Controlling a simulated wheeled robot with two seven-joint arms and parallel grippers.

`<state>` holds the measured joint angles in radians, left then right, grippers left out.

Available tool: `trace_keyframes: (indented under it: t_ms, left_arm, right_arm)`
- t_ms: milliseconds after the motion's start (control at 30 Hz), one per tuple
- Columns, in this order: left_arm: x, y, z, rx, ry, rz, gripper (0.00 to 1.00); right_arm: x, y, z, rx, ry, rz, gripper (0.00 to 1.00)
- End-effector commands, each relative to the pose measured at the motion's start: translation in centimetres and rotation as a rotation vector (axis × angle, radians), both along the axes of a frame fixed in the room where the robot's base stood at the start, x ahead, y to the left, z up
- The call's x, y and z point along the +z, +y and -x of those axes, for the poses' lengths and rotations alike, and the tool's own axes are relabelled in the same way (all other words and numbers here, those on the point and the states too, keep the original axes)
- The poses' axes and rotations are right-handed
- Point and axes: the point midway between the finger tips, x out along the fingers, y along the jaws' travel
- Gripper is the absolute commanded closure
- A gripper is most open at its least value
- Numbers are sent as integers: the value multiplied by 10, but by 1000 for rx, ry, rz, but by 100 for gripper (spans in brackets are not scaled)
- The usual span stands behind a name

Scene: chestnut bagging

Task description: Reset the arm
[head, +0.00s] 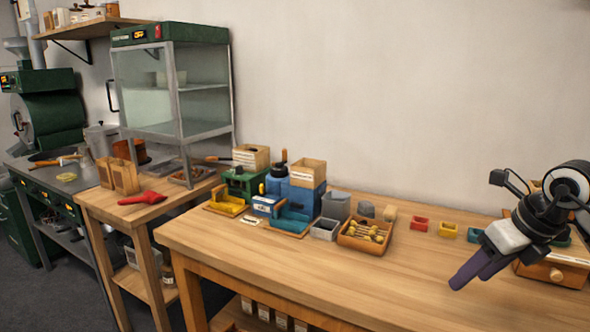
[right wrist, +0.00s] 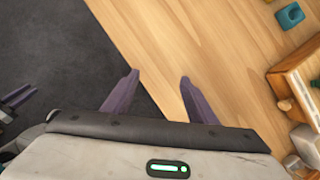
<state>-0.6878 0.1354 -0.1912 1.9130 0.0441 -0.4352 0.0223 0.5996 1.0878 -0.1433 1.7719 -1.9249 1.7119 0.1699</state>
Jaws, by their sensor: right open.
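My right gripper (head: 470,273) hangs over the right part of the wooden table (head: 300,262) in the head view. Its two purple fingers point down and to the left. In the right wrist view the right gripper (right wrist: 157,90) is open, with a gap between its fingers and nothing in it. The fingers lie across the table's edge, with dark floor to the left and wood to the right. My left gripper does not show in the head view.
A wooden drawer box (head: 553,274) stands beside my right arm. Red (head: 419,224), yellow (head: 447,230) and teal (head: 475,235) small blocks lie left of it. A wooden tray (head: 364,236), bins and blue and green devices crowd the table's back left. The front middle is clear.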

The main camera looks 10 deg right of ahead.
Motion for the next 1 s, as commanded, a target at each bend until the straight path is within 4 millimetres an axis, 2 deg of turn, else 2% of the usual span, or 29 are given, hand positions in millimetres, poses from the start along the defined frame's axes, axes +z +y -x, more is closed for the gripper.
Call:
trace_keyframes:
  t_ms: [100, 267, 367, 433, 467, 533, 600, 667, 700, 767, 833, 867, 933, 1000]
  left_arm:
    - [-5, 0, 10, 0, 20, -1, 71]
    - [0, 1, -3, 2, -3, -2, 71]
    - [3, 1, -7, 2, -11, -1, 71]
    - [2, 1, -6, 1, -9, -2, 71]
    - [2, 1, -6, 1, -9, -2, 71]
    - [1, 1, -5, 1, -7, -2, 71]
    - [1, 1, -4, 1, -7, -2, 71]
    - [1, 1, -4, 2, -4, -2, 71]
    - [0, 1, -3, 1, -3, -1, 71]
    - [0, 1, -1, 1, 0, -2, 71]
    - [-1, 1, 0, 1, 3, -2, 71]
    - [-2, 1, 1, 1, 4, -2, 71]
    - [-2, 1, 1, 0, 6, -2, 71]
    - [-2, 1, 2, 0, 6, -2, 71]
  right_arm:
    - [-17, 32, -5, 56, -7, -94, 48]
    - [-37, 81, -8, 125, -21, -247, 48]
    - [-48, 117, -7, 163, -31, -374, 48]
    - [-55, 149, -4, 185, -38, -496, 48]
    - [-58, 165, -2, 191, -40, -560, 48]
    - [-63, 208, 4, 188, -46, -758, 48]
    - [-60, 254, 12, 129, -52, -1036, 48]
    - [-54, 278, 13, 21, -56, -1274, 48]
    - [-52, 286, 12, -79, -56, -1424, 48]
    - [-56, 287, 8, -270, -48, -1629, 48]
    - [-76, 276, 3, -551, -28, -1825, 48]
    - [-90, 269, 3, -688, -14, -1893, 48]
    - [-137, 251, 11, -1043, 32, -2004, 48]
    - [-185, 239, 27, -1356, 83, -2039, 48]
